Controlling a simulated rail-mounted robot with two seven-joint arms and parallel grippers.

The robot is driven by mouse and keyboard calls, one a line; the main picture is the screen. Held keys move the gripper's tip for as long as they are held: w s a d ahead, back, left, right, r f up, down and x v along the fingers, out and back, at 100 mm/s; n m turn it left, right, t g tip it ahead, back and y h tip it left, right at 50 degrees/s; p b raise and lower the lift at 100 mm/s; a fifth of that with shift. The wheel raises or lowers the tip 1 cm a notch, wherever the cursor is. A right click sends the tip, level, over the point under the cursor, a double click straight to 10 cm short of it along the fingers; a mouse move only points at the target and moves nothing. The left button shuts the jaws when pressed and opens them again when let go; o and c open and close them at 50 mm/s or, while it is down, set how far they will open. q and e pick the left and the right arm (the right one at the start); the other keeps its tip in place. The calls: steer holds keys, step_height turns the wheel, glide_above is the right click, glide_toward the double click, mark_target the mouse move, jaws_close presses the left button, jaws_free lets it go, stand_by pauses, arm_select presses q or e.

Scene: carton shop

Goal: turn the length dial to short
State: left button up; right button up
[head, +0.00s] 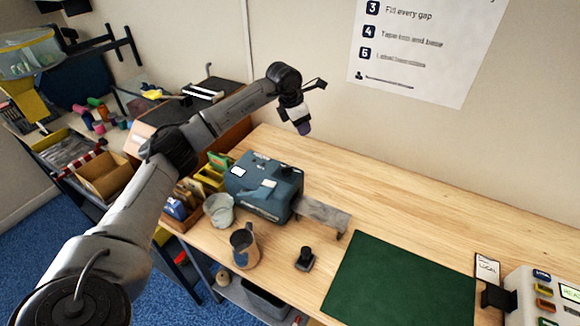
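A blue-grey machine (264,187) with white labels on top stands on the wooden bench, with a flat metal chute (322,214) at its right side. I cannot pick out a length dial on it for sure; small details on its top and front are too small to read. My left arm reaches in from the left and passes over the shelf behind the machine. My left gripper (304,127) hangs tilted downward above the bench, behind and to the right of the machine, apart from it. Its fingertips are dark purple and small, and their opening is unclear. My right gripper is out of view.
A metal jug (243,246), a pale bowl (219,210) and a black stamp-like thing (305,259) stand before the machine. A green mat (400,283) lies to the right, near a device with coloured buttons (545,300). The bench's back right is clear.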

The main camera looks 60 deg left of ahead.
mark_target(285, 167)
arm_select(q)
steer(key=s+f+g, duration=0.1)
steer(key=s+g, duration=0.3)
steer(key=s, duration=0.2)
steer(key=shift+m, duration=0.3)
steer(key=f+p, duration=0.1)
steer(key=f, duration=0.8)
steer(key=f+p, duration=0.1)
steer(key=f, duration=0.3)
steer(key=shift+w+a+f+p, duration=0.2)
steer(key=shift+w+f+p, duration=0.05)
steer(key=shift+f+p, duration=0.1)
jaws_close()
